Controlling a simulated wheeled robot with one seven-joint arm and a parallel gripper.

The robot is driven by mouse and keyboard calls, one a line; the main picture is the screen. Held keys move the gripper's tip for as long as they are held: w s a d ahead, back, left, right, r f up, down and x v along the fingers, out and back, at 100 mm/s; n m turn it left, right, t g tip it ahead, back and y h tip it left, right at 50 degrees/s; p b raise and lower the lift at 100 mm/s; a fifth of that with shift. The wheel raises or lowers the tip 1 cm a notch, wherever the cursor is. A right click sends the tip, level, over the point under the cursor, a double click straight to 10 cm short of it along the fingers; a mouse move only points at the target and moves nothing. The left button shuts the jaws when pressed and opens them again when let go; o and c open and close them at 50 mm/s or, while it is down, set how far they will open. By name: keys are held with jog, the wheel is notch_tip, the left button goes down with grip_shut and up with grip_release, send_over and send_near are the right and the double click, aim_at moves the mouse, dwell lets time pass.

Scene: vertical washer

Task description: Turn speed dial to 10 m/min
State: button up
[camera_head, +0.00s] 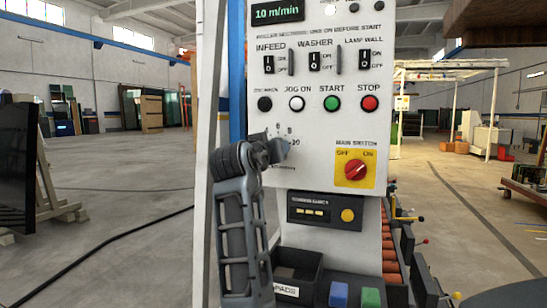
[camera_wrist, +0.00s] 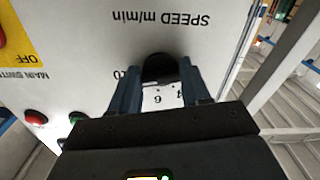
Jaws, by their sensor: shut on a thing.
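The speed dial (camera_wrist: 158,68) is a dark round knob on the white control panel (camera_head: 325,215). It shows between my fingers in the wrist view, where the panel appears upside down. My gripper (camera_wrist: 158,84) is shut on the dial, with one finger on each side. In the head view my gripper (camera_head: 279,150) covers the dial, and a few scale numbers show around it. The dial's pointer mark is hidden. The display (camera_head: 277,12) at the panel's top reads 10 m/min.
Above the dial are the stop button (camera_head: 369,103), the start button (camera_head: 332,104) and several switches. The red main switch (camera_head: 355,170) on its yellow plate is right of the dial. A black tray (camera_head: 298,270) sits below the panel. Open floor lies to the left.

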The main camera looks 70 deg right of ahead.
jog(key=shift+f+m, duration=0.1)
jog(key=shift+m, duration=0.2)
dwell(0.4)
jog(key=o, duration=1.1)
jog(key=shift+c, duration=0.2)
jog(key=a, duration=0.7)
jog(key=shift+s+a, duration=0.25)
jog(key=shift+a, duration=0.15)
